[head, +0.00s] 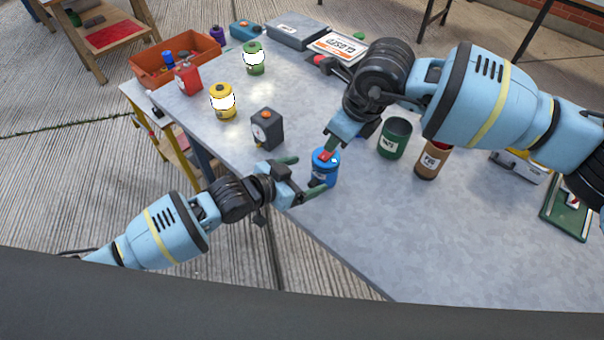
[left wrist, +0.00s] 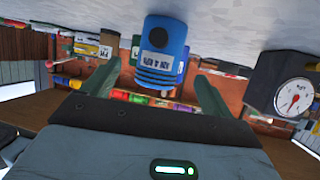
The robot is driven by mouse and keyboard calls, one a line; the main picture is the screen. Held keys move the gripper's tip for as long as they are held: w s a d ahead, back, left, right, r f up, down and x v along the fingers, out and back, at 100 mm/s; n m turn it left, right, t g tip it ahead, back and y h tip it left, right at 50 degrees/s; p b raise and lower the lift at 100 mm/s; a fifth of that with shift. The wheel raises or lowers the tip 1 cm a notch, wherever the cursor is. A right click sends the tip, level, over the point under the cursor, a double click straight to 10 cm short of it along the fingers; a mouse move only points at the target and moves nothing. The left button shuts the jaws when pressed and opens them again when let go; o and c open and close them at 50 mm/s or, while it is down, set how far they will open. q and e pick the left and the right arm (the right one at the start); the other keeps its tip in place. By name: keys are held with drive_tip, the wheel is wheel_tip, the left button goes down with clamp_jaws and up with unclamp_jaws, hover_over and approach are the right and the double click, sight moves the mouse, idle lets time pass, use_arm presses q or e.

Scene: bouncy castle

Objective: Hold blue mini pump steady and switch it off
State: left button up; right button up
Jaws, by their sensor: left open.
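The blue mini pump (head: 321,178) stands upright near the table's front-left edge. It also shows in the left wrist view (left wrist: 158,68), upside down, with a white label, between my two green fingers. My left gripper (head: 304,178) is open, with one finger on the pump's far side and one on its near side; I see gaps beside the pump in the wrist view. My right gripper (head: 329,152) comes down from above right, its tip at the pump's top beside a red part. It hides much of the top, so contact and switch position are unclear.
A dark box with an orange knob (head: 267,130) stands close behind my left gripper; its dial shows in the left wrist view (left wrist: 293,97). A green can (head: 394,140) and brown cylinder (head: 431,160) stand right. Yellow (head: 222,103) and green (head: 254,60) canisters stand farther back. The front table is clear.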

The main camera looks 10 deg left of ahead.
sight(325, 168)
use_arm(q)
drive_tip(key=shift+x, duration=3.8)
drive_tip(key=shift+r, duration=0.1)
